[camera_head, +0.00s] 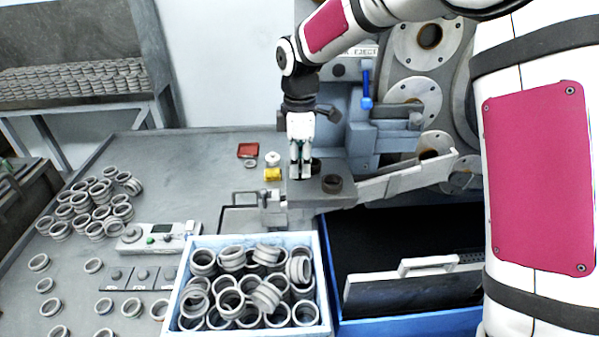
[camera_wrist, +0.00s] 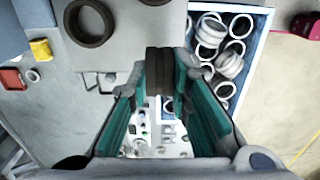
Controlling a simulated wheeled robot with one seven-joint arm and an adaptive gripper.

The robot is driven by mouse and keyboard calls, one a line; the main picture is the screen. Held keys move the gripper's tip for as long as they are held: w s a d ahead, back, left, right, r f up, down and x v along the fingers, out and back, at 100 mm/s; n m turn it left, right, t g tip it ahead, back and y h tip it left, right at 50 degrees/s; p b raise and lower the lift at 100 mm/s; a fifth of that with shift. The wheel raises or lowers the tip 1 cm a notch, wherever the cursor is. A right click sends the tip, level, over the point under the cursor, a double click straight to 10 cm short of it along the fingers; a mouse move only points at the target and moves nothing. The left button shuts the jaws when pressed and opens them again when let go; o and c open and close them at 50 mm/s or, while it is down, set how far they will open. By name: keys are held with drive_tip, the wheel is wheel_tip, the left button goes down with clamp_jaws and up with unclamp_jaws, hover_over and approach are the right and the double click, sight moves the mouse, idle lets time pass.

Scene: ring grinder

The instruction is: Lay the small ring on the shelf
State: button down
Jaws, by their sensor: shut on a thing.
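My gripper (camera_head: 300,172) points down at the grinder, above the left part of a flat grey metal ledge (camera_head: 345,200), which looks like the shelf. In the wrist view my gripper (camera_wrist: 161,78) is shut on a dark ring (camera_wrist: 160,62), seen edge-on between the fingertips; I take it for the small ring. In the head view the fingers largely hide it. Another dark ring (camera_head: 332,184) lies flat on the ledge, right of my gripper; it also shows in the wrist view (camera_wrist: 90,22). I cannot tell whether the held ring touches the ledge (camera_wrist: 125,50).
A blue crate (camera_head: 322,262) full of rings stands in front, beside a dark-lined blue bin (camera_head: 400,328). A yellow block (camera_head: 272,174) and red tray (camera_head: 248,150) lie left of the ledge. Grinder wheels (camera_head: 416,97) rise at right. Loose rings (camera_head: 95,210) lie on the table's left.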

sight(300, 160)
drive_tip(key=shift+w+f, duration=0.15)
drive_tip(key=shift+w, duration=0.35)
drive_tip(key=shift+f+p, duration=0.4)
drive_tip(key=shift+f, duration=1.25)
drive_tip(key=shift+f, duration=0.2)
drive_tip(key=c, duration=1.5)
unclamp_jaws()
drive_tip(key=shift+o, duration=0.2)
wheel_tip(300, 160, up, 12)
drive_tip(key=shift+f+b, duration=0.2)
drive_tip(key=shift+b, duration=0.7)
drive_tip(key=shift+s+r, duration=0.1)
drive_tip(key=shift+r, duration=0.4)
